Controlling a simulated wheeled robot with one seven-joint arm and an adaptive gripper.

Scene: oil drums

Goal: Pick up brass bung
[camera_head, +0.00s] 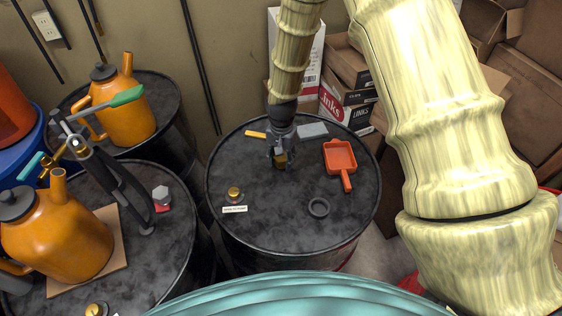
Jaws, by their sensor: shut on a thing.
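My gripper (279,152) is over the back middle of the centre black drum (270,225). It is shut on a small gold-brown thing, which looks like the brass bung (281,161). The fingers hide part of it, and I cannot tell whether it is clear of the drum top.
An orange scoop (340,158), a dark ring (318,207), a grey block (312,130) and a yellow piece (255,134) lie around the gripper. Orange cans (65,235) and a pump (115,180) stand on the left drums. Cardboard boxes (345,65) stand behind right.

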